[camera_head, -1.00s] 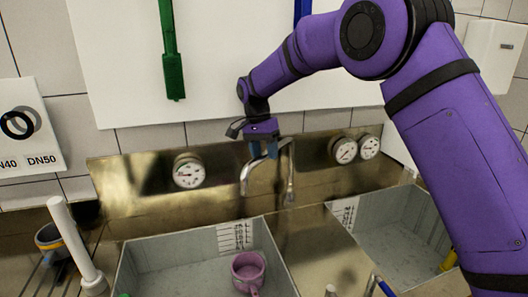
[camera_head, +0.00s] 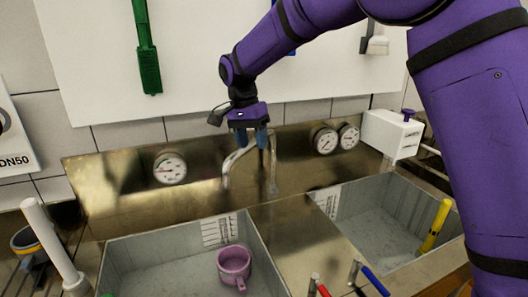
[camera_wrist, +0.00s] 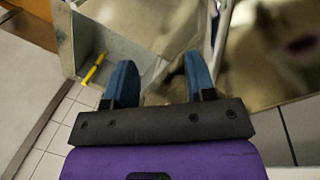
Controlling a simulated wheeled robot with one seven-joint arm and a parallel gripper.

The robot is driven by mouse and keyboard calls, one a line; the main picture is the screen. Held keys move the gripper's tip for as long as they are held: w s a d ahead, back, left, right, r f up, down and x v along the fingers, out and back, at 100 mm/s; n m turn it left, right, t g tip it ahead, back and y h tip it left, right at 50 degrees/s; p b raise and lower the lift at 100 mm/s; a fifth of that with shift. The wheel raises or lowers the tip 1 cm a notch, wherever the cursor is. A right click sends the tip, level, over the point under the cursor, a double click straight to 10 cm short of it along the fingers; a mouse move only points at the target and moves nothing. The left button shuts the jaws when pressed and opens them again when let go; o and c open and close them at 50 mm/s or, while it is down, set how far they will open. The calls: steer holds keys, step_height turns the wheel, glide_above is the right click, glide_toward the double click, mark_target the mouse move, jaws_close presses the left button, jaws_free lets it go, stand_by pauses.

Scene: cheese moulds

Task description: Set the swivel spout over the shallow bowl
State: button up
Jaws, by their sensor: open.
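The swivel spout (camera_head: 232,165) is a bent metal pipe at the back of the sink. It leans left from an upright metal post (camera_head: 273,172), its tip hanging near the back edge of the left basin. My gripper (camera_head: 250,140) points down at the spout's upper part, open, with blue fingers; contact cannot be told. In the wrist view, my gripper (camera_wrist: 161,75) has nothing clearly between its fingers, and a metal pipe (camera_wrist: 222,30) shows beside the right finger. I cannot make out a shallow bowl; a pink mug (camera_head: 234,264) stands in the left basin.
The left basin (camera_head: 150,248) and right basin (camera_head: 360,215) flank a metal strip. A yellow-handled tool (camera_head: 436,222) leans in the right basin. Gauges (camera_head: 168,169) line the backsplash. A white upright tube (camera_head: 52,243) and grey cup (camera_head: 30,243) stand left. Red and blue handles (camera_head: 372,280) are in front.

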steer(key=s+d, duration=0.2)
steer(key=s, duration=0.6)
steer(key=shift+s+d+r, duration=0.3)
steer(key=shift+s+r, duration=0.05)
steer(key=shift+r, duration=0.05)
steer(key=shift+d+r, duration=0.1)
steer(key=s+d+r+n+t+y, duration=0.1)
steer(key=s+d+r+n, duration=0.1)
steer(key=s+d+r, duration=0.5)
steer(key=s+d+r+n+t+y, duration=0.1)
steer(key=s+d+r+t, duration=0.15)
steer(key=d, duration=0.75)
steer(key=s+d+n+t, duration=0.1)
steer(key=s+d, duration=0.4)
steer(key=s, duration=0.2)
steer(key=s+d+f+n+t, duration=0.1)
steer(key=s+d, duration=0.3)
steer(key=s, duration=0.4)
steer(key=shift+d+f+n+t, duration=0.3)
steer(key=shift+d+n+t, duration=0.15)
steer(key=shift+n, duration=0.25)
